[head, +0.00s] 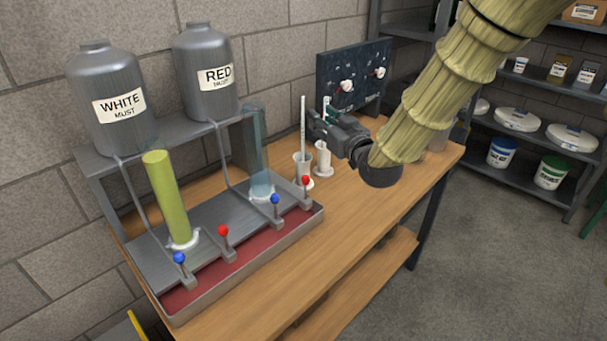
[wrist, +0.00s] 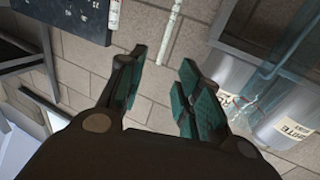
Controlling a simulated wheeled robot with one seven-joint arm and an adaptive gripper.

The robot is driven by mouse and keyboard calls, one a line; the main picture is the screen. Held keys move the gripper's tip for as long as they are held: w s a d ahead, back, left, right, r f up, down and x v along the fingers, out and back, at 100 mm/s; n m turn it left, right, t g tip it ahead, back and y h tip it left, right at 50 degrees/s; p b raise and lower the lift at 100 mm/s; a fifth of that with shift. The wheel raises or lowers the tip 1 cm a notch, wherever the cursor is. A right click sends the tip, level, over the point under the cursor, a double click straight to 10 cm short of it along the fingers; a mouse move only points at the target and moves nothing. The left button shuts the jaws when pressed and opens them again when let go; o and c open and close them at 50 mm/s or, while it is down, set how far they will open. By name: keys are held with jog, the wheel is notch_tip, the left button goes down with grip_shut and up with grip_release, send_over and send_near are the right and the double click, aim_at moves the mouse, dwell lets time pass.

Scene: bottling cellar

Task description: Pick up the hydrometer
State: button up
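Two slim pale instruments stand upright on the bench in the head view, and I cannot tell for sure which is the hydrometer. The taller white rod (head: 303,125) stands in a clear cup (head: 303,168). The shorter one (head: 326,106) is partly behind my gripper, above a white holder (head: 323,162). My gripper (head: 317,122) is beside both, at about the height of their upper parts. In the wrist view my gripper (wrist: 162,80) is open with nothing between its teal pads. A white rod (wrist: 171,30) shows beyond the fingertips, apart from them.
A metal tray (head: 250,248) with several red and blue levers, a yellow-green filled cylinder (head: 166,200) and a clear cylinder (head: 257,140) is at left. Two must tanks stand above. A dark board (head: 352,80) stands behind my gripper. The bench front (head: 345,225) is clear.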

aim_at(303, 109)
jog(key=x, duration=0.3)
jog(key=p+x, duration=0.1)
jog(key=x, duration=0.1)
jog(key=shift+w+a+f, duration=0.1)
jog(key=shift+w+a, duration=0.15)
jog(key=shift+a, duration=0.15)
jog(key=shift+f+p+x, duration=0.2)
jog(key=shift+p+x, duration=0.15)
jog(key=shift+x, duration=0.95)
jog(key=shift+f+p+x, duration=0.25)
jog(key=shift+p+x, duration=0.05)
jog(key=shift+x, duration=0.95)
jog(key=shift+d, duration=0.1)
grip_shut()
